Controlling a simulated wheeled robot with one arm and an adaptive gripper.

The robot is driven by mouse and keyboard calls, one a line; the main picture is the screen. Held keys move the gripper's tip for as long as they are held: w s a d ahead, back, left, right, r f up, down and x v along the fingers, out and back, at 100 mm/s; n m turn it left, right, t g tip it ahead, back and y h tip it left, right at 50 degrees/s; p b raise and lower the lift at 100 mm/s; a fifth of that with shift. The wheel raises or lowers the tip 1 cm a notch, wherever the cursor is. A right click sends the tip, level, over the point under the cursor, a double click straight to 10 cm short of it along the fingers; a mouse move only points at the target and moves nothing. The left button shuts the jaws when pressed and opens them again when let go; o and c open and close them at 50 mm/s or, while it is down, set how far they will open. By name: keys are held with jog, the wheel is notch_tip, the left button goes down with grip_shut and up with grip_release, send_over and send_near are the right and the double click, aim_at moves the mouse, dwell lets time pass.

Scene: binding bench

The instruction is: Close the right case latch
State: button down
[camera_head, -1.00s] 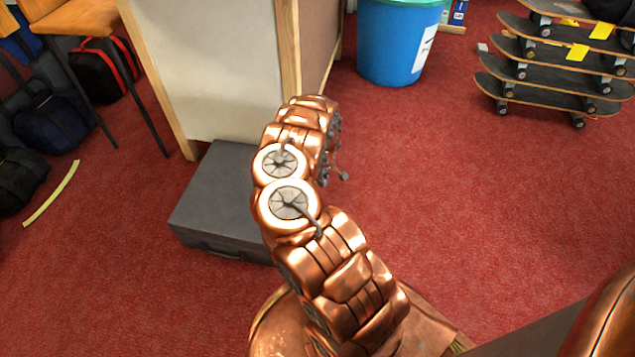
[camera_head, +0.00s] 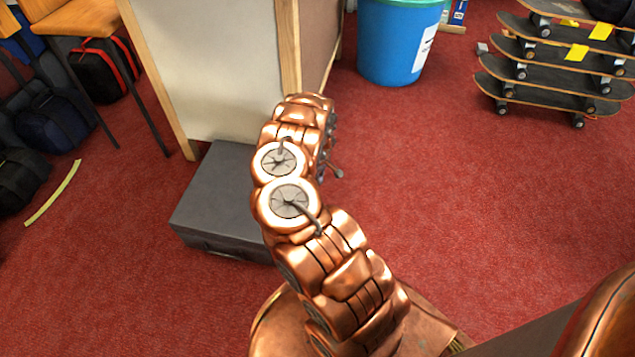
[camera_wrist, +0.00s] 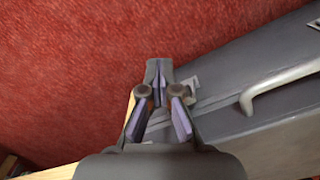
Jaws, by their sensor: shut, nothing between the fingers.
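The dark grey case (camera_head: 222,190) lies flat on the red carpet in the head view, and my arm covers its right part. In the wrist view the case (camera_wrist: 225,72) runs from the middle to the upper right, with a pale handle (camera_wrist: 282,88) on its side. A small light grey latch (camera_wrist: 191,84) shows just right of my gripper (camera_wrist: 158,68). My gripper is shut and empty, its tips close beside the latch and overlapping the case edge in view. I cannot tell whether they touch, or whether the latch is closed. The gripper is hidden in the head view.
A cabinet with wooden edges (camera_head: 215,65) stands right behind the case. A blue bin (camera_head: 395,45) and stacked skateboards (camera_head: 550,80) are farther back on the right. Bags (camera_head: 55,120) lie by a chair at left. Carpet right of my arm is clear.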

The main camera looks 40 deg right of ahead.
jog(key=shift+r, duration=0.1)
jog(key=shift+w+a+r+p, duration=0.45)
jog(key=shift+w+r, duration=0.05)
jog(key=shift+w, duration=0.15)
jog(key=shift+w+a, duration=0.1)
dwell(0.6)
jog(key=shift+w+a+r, duration=0.3)
jog(key=shift+w+a, duration=0.05)
jog(key=shift+w, duration=0.2)
jog(key=shift+w+a, duration=0.15)
jog(key=shift+w, duration=0.05)
jog(key=shift+s, duration=0.1)
dwell(0.4)
jog(key=s+d+r+p, duration=0.2)
jog(key=s+r+p, duration=0.1)
jog(key=r+p, duration=0.4)
jog(key=shift+d+r, duration=0.15)
jog(key=shift+r, duration=0.4)
dwell(0.6)
